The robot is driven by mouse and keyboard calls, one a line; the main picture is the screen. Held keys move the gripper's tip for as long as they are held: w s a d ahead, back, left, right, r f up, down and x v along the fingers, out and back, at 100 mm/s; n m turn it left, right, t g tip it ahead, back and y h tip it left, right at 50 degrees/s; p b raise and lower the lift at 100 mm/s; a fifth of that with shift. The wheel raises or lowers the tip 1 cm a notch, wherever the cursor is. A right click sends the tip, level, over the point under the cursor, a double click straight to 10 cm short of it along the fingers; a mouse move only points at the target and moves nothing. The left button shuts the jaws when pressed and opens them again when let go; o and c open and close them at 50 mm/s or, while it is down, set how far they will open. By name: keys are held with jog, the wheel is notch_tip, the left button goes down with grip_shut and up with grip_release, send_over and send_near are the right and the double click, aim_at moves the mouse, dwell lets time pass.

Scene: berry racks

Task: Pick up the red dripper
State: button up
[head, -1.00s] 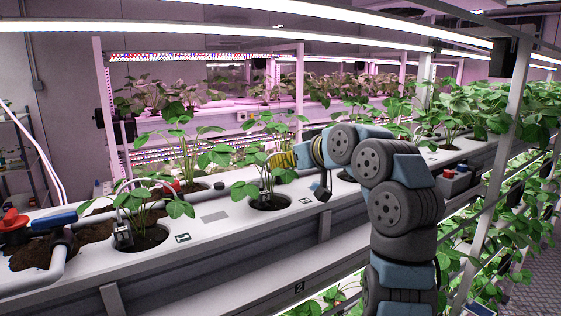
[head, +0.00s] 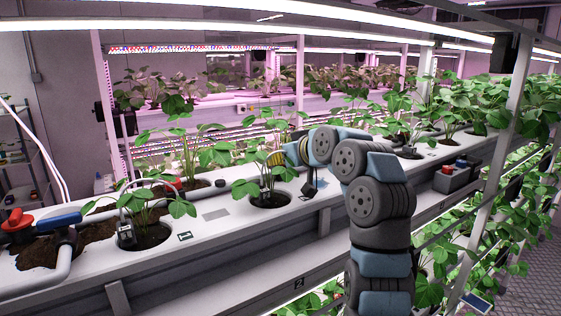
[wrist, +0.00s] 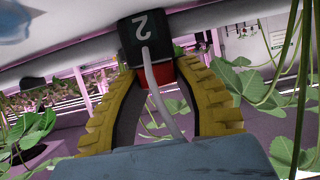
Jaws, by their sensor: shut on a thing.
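In the wrist view the yellow fingers of my gripper (wrist: 163,80) are closed around a small dripper. Its red part (wrist: 165,101) shows between the fingertips, below a black block (wrist: 145,38) marked with an upside-down 2. A pale tube (wrist: 160,95) runs from the block down between the fingers. In the head view my gripper (head: 274,159) reaches in among the leaves of the middle plant (head: 262,172). The dripper is hidden there by leaves and fingers.
The white growing channel (head: 215,235) holds plants in round holes. A black dripper (head: 126,234) stands at the left plant. A red-handled valve (head: 18,220) and a blue-handled one (head: 58,221) are at far left. A rack post (head: 500,150) stands right of my arm.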

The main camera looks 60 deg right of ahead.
jog(key=shift+r, duration=0.1)
jog(key=shift+r+b, duration=0.35)
jog(key=shift+r, duration=0.5)
jog(key=s+a+r+b, duration=0.3)
jog(key=s+a+r, duration=0.5)
jog(key=s+r, duration=0.3)
jog(key=shift+a+r, duration=0.2)
jog(key=shift+r, duration=1.4)
jog(key=shift+s+f, duration=0.1)
